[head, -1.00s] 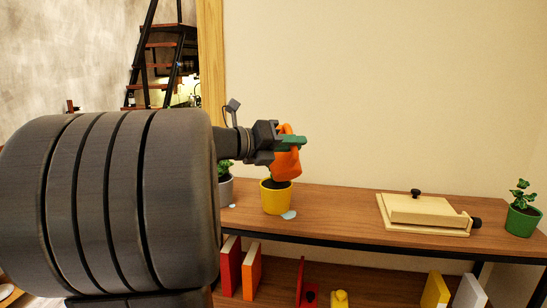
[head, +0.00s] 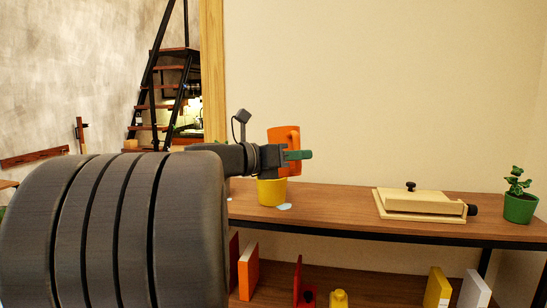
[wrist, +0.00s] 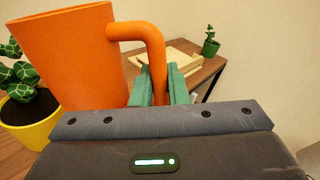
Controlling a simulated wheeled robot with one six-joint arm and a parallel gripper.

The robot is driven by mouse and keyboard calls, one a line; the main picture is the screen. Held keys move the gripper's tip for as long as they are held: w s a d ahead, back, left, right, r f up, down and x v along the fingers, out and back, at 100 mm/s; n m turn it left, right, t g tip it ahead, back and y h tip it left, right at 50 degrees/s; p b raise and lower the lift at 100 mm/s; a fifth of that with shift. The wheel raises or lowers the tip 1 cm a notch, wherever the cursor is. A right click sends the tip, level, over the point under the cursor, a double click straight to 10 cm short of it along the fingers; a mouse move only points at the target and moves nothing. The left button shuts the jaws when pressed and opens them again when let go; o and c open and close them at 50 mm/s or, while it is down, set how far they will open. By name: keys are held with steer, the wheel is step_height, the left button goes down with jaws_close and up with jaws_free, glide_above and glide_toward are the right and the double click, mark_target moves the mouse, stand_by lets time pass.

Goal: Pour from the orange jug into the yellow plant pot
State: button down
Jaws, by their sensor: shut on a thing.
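The orange jug (head: 276,136) is upright and held in the air above or just behind the yellow plant pot (head: 272,193); the head view does not settle which. My gripper (head: 298,155) has its green fingers shut on the jug's handle (wrist: 153,50). In the wrist view the jug (wrist: 68,55) fills the upper left, and its inside is not visible. The yellow pot (wrist: 38,128) shows behind it at the left edge, with dark soil and green leaves above. I cannot tell whether the leaves grow from this pot. My gripper hides part of the pot's rim in the head view.
The pots stand on a wooden shelf top (head: 335,205). A pale blue patch (head: 285,207) lies beside the yellow pot. A cream box-like device (head: 420,205) and a green potted plant (head: 519,205) stand to the right. Books and small items fill the lower shelf.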

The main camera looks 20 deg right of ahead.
mark_target(298, 171)
steer(key=shift+s+d+f+m+b, duration=0.1)
steer(key=shift+s+f+m+b, duration=0.3)
steer(key=shift+f+b, duration=0.35)
steer(key=shift+f+m+b, duration=0.15)
steer(key=shift+m+b, duration=0.15)
steer(key=shift+b, duration=0.2)
steer(key=shift+w+f+m+b, duration=0.2)
steer(key=shift+f+m+b, duration=0.15)
steer(key=shift+b, duration=0.4)
steer(key=shift+f+m+h+b, duration=0.3)
steer(key=shift+f+m+b, duration=0.05)
steer(key=shift+b, duration=0.4)
steer(key=shift+s, duration=0.1)
steer(key=shift+s, duration=0.4)
steer(key=shift+a, duration=0.25)
